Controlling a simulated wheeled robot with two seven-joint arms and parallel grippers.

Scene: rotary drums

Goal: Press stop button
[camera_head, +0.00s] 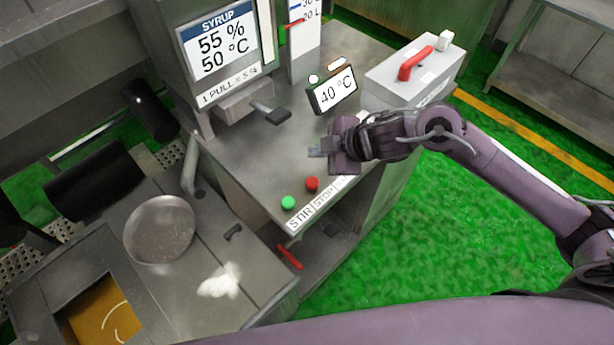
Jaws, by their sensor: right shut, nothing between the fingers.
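The red stop button (312,184) sits on the metal counter near its front edge, above the label (324,202) reading STOP, which my right arm partly covers at its right end. The green button (288,202) is just left of it, above the word STIR. My right gripper (318,148) comes in from the right and is shut with nothing in it. Its fingertips are above and behind the red button in the picture, apart from it. My left gripper is not in view.
A syrup dispenser (218,45) with a dark lever stands behind on the left. A 40 °C display (333,92) and a grey box with a red handle (412,66) stand behind my right gripper. A round pan (159,229) is at the lower left.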

